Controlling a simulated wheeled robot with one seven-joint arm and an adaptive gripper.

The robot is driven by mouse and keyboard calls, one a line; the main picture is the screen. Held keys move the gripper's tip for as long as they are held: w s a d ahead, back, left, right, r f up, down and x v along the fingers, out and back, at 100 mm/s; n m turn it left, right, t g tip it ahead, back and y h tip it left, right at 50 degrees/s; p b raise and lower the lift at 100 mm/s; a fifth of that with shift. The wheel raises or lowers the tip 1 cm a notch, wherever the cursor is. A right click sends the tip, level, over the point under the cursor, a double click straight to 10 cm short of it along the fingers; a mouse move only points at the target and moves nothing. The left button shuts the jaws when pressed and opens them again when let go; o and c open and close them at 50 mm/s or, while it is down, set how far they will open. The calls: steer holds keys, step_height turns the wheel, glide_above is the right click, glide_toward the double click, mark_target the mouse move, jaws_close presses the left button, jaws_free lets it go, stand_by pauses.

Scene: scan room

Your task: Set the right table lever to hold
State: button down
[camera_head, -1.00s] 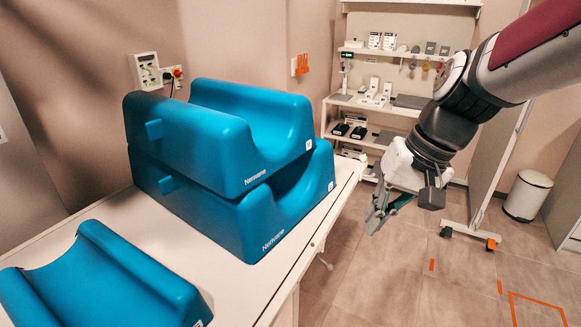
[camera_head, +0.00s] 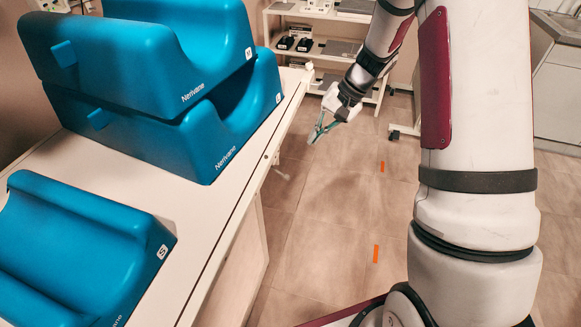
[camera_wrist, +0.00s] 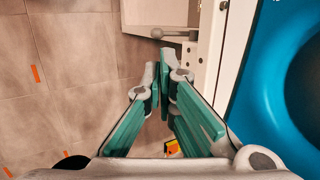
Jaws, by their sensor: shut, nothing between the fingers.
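A grey lever with a round knob (camera_wrist: 157,33) sticks out sideways from the table's side in the wrist view, just beyond my fingertips and apart from them. In the head view a small lever (camera_head: 283,173) shows below the table's edge, too small to read its setting. My gripper (camera_head: 318,132) hangs over the floor to the right of the table's far end. In the wrist view my gripper (camera_wrist: 164,70) has its green-padded fingers together, with nothing between them. I cannot read any label by the lever.
The white table (camera_head: 225,200) bears stacked blue cradles (camera_head: 150,75) and another blue cradle (camera_head: 85,245). A white shelf unit (camera_head: 325,40) stands behind my gripper.

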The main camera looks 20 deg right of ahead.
mark_target(286, 174)
steer(key=x, duration=1.4)
steer(key=shift+s, duration=0.1)
steer(key=shift+f+b, duration=0.2)
steer(key=shift+b, duration=0.15)
